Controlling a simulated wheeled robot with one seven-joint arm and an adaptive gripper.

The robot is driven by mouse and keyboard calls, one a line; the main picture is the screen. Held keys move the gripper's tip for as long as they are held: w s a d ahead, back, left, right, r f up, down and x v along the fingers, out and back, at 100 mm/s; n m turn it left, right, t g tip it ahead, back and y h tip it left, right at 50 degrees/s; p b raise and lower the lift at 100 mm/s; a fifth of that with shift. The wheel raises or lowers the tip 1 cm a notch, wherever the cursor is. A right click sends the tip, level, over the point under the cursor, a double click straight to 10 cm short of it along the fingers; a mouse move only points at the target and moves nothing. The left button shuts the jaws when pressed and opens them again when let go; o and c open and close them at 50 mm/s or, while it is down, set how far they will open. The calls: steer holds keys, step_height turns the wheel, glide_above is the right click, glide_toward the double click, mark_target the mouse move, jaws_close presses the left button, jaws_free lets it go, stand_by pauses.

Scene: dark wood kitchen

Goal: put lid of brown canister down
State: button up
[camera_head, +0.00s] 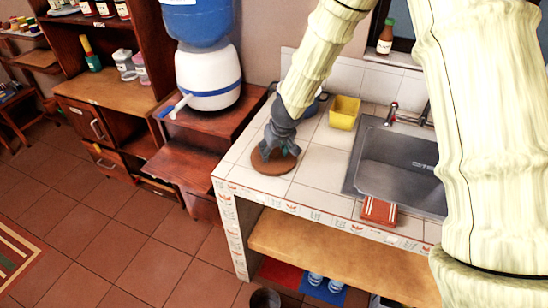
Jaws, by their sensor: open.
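The lid (267,167), a round flat brown disc, lies on the white tiled counter (310,190) near its left front corner. My gripper (278,149) points down right over the lid, with its fingers open. The fingers hide the lid's middle, so I cannot tell whether they still touch it. A dark brown open-topped round vessel (264,302) stands on the floor at the bottom edge and is partly cut off. It may be the brown canister, but I cannot tell for sure.
A yellow tub (344,112) and a steel sink (400,168) are on the counter to the right. A red-brown item (379,211) lies before the sink. A water dispenser (208,75) stands on the wooden stand at left. Counter tiles around the lid are clear.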

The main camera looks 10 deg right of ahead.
steer(key=c, duration=1)
steer(key=shift+r, duration=0.1)
